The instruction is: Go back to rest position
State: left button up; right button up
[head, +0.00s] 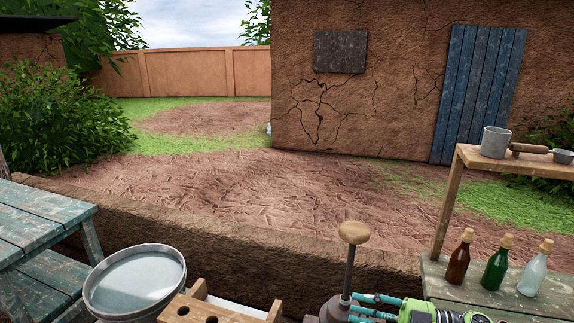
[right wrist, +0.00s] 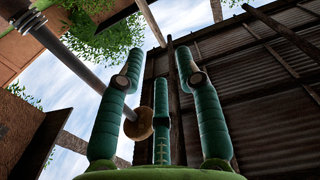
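My right gripper (head: 353,307) is at the bottom edge of the head view, right of centre, with its teal fingers pointing left from a green body. In the right wrist view my right gripper (right wrist: 154,62) has its fingers spread apart, with nothing held between them. A dark metal rod with a wooden knob (head: 354,232) stands upright just beside the fingertips in the head view; I cannot tell whether they touch its base. In the right wrist view a wooden knob (right wrist: 138,125) on a grey rod appears behind the fingers. My left gripper is not in view.
A round metal pan (head: 136,284) and a wooden block with holes (head: 205,310) are at bottom left. Brown (head: 459,258), green (head: 495,263) and clear (head: 535,269) bottles stand right, below a shelf (head: 480,160) holding a metal cup (head: 495,142). A low mud wall (head: 230,240) runs across.

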jog(key=s+d+f+m+t+h, duration=0.3)
jog(key=d+f+m+t+h, duration=0.15)
jog(key=m+h, duration=0.4)
jog(key=s+d+f+m+t+h, duration=0.25)
jog(key=f+m+t+h, duration=0.2)
jog(key=m+h, duration=0.35)
jog(key=s+a+f+n+g, duration=0.15)
jog(key=s+f+g, duration=0.35)
jog(key=s, duration=0.6)
jog(key=s+a+f+n+g, duration=0.1)
jog(key=s+a+f+g, duration=0.15)
jog(key=s+g, duration=0.6)
jog(key=s+d+f, duration=0.1)
jog(key=s+f, duration=0.2)
jog(key=f, duration=1)
jog(key=s+f, duration=0.3)
jog(key=f, duration=1)
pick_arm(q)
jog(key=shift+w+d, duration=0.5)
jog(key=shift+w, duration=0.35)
pick_arm(e)
jog(key=s+d+f, duration=0.2)
jog(key=s+f, duration=1)
jog(key=s, duration=0.2)
jog(key=shift+d+n, duration=0.3)
jog(key=shift+d, duration=0.05)
